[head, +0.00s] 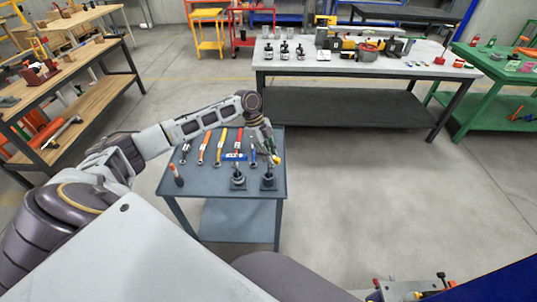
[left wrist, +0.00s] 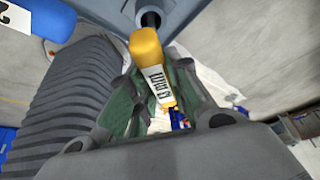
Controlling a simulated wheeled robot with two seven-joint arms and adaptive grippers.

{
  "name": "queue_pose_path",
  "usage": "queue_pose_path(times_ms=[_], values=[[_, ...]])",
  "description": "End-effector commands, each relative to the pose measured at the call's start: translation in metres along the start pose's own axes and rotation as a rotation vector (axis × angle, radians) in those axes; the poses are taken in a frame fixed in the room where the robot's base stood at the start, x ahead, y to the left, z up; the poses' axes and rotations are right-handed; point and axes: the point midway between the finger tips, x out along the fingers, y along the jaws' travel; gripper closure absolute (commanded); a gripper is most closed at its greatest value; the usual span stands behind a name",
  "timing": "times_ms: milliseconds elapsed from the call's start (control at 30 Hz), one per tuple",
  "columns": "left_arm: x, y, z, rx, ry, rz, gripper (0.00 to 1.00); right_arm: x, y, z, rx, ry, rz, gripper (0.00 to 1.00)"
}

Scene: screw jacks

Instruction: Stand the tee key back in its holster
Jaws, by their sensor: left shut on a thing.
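My left gripper (head: 274,155) is over the right edge of the small grey-blue table (head: 205,184). It is shut on a yellow handle with a white label, which I take to be the tee key (left wrist: 147,60); a bit of its yellow also shows in the head view (head: 276,160). In the left wrist view the handle lies between my fingers (left wrist: 155,105). A dark round piece (left wrist: 150,20) is at its upper end; I cannot tell whether it belongs to the key. I cannot make out the holster for certain.
Wrenches with coloured handles, such as an orange one (head: 204,147), lie in a row on the small table. Two black screw jacks (head: 238,179) (head: 268,180) stand at its front. An orange-tipped tool (head: 176,174) is at its left. Open floor (head: 370,200) lies to the right.

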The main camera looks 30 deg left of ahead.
Motion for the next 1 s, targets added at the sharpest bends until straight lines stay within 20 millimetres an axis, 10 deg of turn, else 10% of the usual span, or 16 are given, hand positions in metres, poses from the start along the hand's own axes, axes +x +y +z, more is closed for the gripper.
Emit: queue_pose_path(times_ms=[533, 567, 733, 1000], values=[[0.0047, -0.0001, 0.0020, 0.000, 0.000, -0.001, 1.00, 0.0013, -0.0002, 0.0011, 0.000, -0.001, 0.000, 0.60], [0.0047, -0.0001, 0.0020, 0.000, 0.000, -0.001, 0.77, 0.0013, -0.0003, 0.0010, 0.000, -0.001, 0.000, 0.60], [0.0048, 0.0000, 0.0021, 0.000, 0.000, -0.001, 0.56, 0.0013, -0.0002, 0.0009, 0.000, -0.001, 0.000, 0.60], [0.0055, 0.0005, 0.0026, 0.000, -0.001, 0.001, 0.56, 0.0015, -0.0003, -0.0008, 0.000, 0.001, 0.000, 0.60]])
